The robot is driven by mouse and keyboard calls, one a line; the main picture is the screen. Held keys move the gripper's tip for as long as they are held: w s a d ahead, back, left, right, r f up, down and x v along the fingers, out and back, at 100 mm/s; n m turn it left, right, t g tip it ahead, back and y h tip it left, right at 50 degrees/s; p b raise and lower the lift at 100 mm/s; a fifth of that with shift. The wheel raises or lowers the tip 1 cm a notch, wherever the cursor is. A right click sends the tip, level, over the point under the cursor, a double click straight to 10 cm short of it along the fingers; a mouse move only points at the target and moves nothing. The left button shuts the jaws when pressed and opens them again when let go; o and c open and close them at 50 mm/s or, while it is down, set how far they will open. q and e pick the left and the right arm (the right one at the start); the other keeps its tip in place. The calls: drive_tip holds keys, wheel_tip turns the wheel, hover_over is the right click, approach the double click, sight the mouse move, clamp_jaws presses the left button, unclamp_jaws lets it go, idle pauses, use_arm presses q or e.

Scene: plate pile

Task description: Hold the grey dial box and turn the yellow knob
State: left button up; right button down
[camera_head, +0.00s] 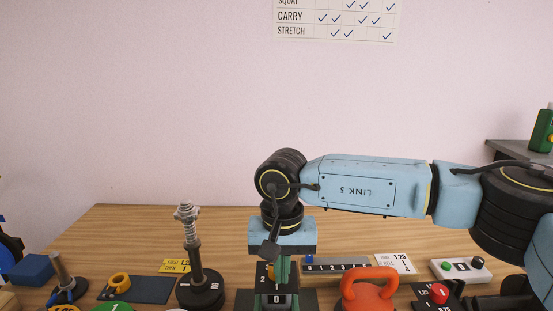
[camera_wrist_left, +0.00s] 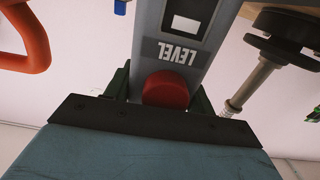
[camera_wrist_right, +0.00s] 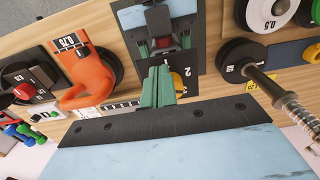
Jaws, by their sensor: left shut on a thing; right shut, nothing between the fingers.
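The grey dial box, marked LEVEL, fills the upper middle of the left wrist view (camera_wrist_left: 205,50), with a red round part (camera_wrist_left: 166,90) at its near end. My left gripper (camera_wrist_left: 162,95) is shut on the box, one finger on each side; it also shows in the right wrist view (camera_wrist_right: 164,43). A dark numbered dial panel shows in the right wrist view (camera_wrist_right: 178,68). The yellow knob (camera_wrist_right: 186,93) is mostly hidden behind my right fingers. My right gripper (camera_wrist_right: 157,82) is shut and empty, its fingertips beside the knob; in the head view it points down over the dial.
An orange kettlebell (camera_head: 367,291) stands close to the right of the box. A black weight with an upright threaded post (camera_head: 189,243) stands to the left. A white button box (camera_head: 461,268) and a red knob (camera_head: 438,293) lie further right. The table behind is clear.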

drive_tip(key=shift+w, duration=0.25)
idle(0.5)
drive_tip(key=shift+a, duration=0.75)
drive_tip(key=shift+s+a, duration=0.15)
drive_tip(key=shift+s, duration=0.2)
wheel_tip(320, 180, up, 6)
idle(0.5)
drive_tip(key=shift+s, duration=0.1)
